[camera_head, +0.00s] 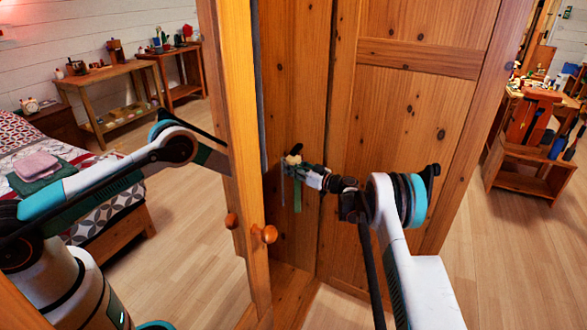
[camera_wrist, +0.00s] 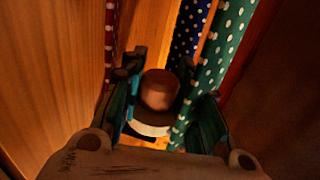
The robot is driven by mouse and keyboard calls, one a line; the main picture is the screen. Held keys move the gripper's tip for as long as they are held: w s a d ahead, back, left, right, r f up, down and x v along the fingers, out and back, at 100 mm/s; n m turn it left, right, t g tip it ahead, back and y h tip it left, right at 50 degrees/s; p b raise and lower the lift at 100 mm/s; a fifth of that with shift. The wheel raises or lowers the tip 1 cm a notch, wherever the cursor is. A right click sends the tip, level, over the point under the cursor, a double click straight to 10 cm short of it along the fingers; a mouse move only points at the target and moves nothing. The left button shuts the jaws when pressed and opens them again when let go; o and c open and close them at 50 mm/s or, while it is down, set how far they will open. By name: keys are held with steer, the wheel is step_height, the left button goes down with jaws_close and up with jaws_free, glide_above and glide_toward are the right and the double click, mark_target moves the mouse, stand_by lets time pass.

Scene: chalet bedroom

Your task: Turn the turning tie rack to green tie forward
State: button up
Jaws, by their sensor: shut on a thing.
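The turning tie rack is inside the open wooden wardrobe and mostly hidden. In the wrist view a round brown knob (camera_wrist: 158,88), apparently part of the rack, sits between the fingers of my gripper (camera_wrist: 160,100), which is shut on it. A green tie with white dots (camera_wrist: 218,45) hangs just right of the knob. A blue dotted tie (camera_wrist: 187,35) is behind and left of it. A red dotted tie (camera_wrist: 110,45) is at the left. In the head view my gripper (camera_head: 300,170) is in the wardrobe, with a green strip of tie (camera_head: 297,195) below it.
The wardrobe's open door (camera_head: 236,130) stands edge-on left of my gripper, with round knobs (camera_head: 269,234). A panelled wooden face (camera_head: 415,130) is close on the right. A bed (camera_head: 110,200) and tables (camera_head: 110,75) are at the left. Bare floor (camera_head: 190,255) lies in front.

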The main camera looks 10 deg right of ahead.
steer(key=shift+n+g+y, duration=0.6)
steer(key=o, duration=1.1)
steer(key=v, duration=1.2)
steer(key=shift+w+d, duration=0.1)
steer(key=shift+d, duration=0.05)
